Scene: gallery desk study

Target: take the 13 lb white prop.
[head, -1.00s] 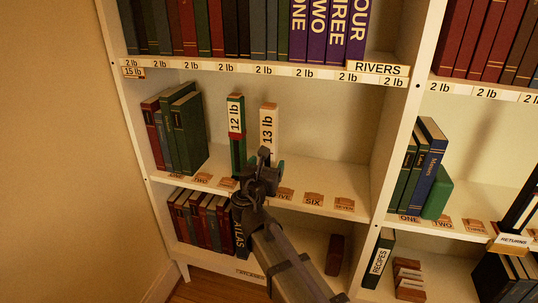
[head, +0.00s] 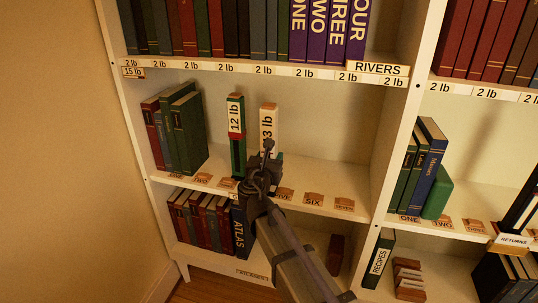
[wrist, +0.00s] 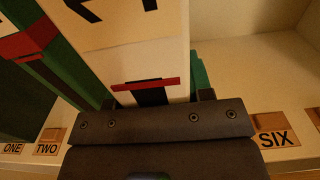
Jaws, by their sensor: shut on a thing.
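The white prop (head: 269,119) stands upright on the middle shelf of the left bookcase, its label partly hidden by my gripper and reading "3 lb" at the visible part. My gripper (head: 264,165) is at its lower part, shut on it. In the wrist view the white prop (wrist: 167,50) rises right in front of my gripper (wrist: 155,108), with a red strip across its lower face. A green prop labelled 12 lb (head: 237,150) stands upright just to the left, apart from it in the head view.
Green and red books (head: 185,125) stand at the left of the same shelf. Slot tags such as SIX (wrist: 276,139) line the shelf's front edge. The ATLAS book (head: 240,233) stands on the shelf below.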

